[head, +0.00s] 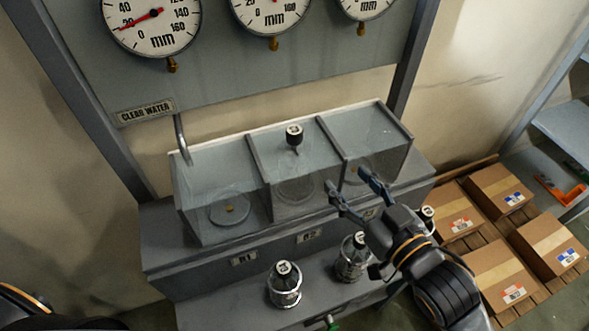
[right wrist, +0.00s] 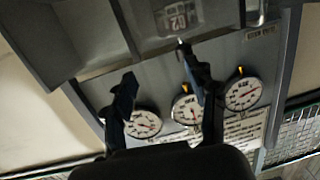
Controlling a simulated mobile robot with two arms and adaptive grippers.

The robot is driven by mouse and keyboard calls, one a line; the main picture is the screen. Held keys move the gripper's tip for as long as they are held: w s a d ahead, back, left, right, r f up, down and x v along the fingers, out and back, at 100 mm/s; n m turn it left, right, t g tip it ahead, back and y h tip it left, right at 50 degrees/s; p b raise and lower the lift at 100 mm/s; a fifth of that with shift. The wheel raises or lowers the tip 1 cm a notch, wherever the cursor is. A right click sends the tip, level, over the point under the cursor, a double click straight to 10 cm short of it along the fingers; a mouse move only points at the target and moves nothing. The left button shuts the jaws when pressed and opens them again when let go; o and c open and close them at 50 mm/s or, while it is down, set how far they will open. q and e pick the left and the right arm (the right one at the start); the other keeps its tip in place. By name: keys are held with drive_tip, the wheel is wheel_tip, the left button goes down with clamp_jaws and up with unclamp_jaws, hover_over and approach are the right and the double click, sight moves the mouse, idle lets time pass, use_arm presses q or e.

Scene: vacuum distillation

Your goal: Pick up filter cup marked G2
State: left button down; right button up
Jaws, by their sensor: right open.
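Metal filter cups with black tops stand on the lower front ledge: a front one (head: 284,287), a middle one (head: 353,258), and a right one (head: 428,213) partly hidden behind my right gripper. Their small top labels are too small to read, so I cannot tell which is G2. Another black-topped piece (head: 294,137) sits at the middle tank compartment. My right gripper (head: 348,183) is open and empty, its fingers in front of the right compartment, above the middle cup. Its spread fingers also show in the right wrist view (right wrist: 155,68). My left gripper is not in view.
A clear tank (head: 219,178) with several compartments stands on a grey bench (head: 165,240) with number plates. Dial gauges (head: 153,22) hang on the panel behind. A green-ended valve (head: 332,323) is at the front. Cardboard boxes (head: 495,272) stand on a pallet at right.

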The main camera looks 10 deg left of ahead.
sight(299, 136)
drive_tip(key=w+a+r, duration=0.1)
drive_tip(key=a, duration=0.1)
drive_tip(key=w+a+y+p, duration=0.1)
drive_tip(key=w+a, duration=0.1)
drive_tip(key=a, duration=0.1)
drive_tip(key=w+a+r+n+y+p, duration=0.1)
drive_tip(key=w+a, duration=0.1)
drive_tip(key=shift+a+r, duration=0.35)
drive_tip(key=x, duration=0.1)
drive_tip(key=p+x, duration=0.1)
drive_tip(key=x, duration=0.1)
drive_tip(key=p+x, duration=0.1)
drive_tip(key=x, duration=0.1)
drive_tip(key=shift+s+a, duration=0.3)
drive_tip(key=shift+a, duration=0.1)
drive_tip(key=shift+w+a+f, duration=0.15)
drive_tip(key=shift+w+a, duration=0.05)
drive_tip(key=shift+w, duration=0.05)
drive_tip(key=shift+d, duration=0.1)
drive_tip(key=shift+c, duration=0.4)
clamp_jaws()
drive_tip(key=shift+r, duration=0.2)
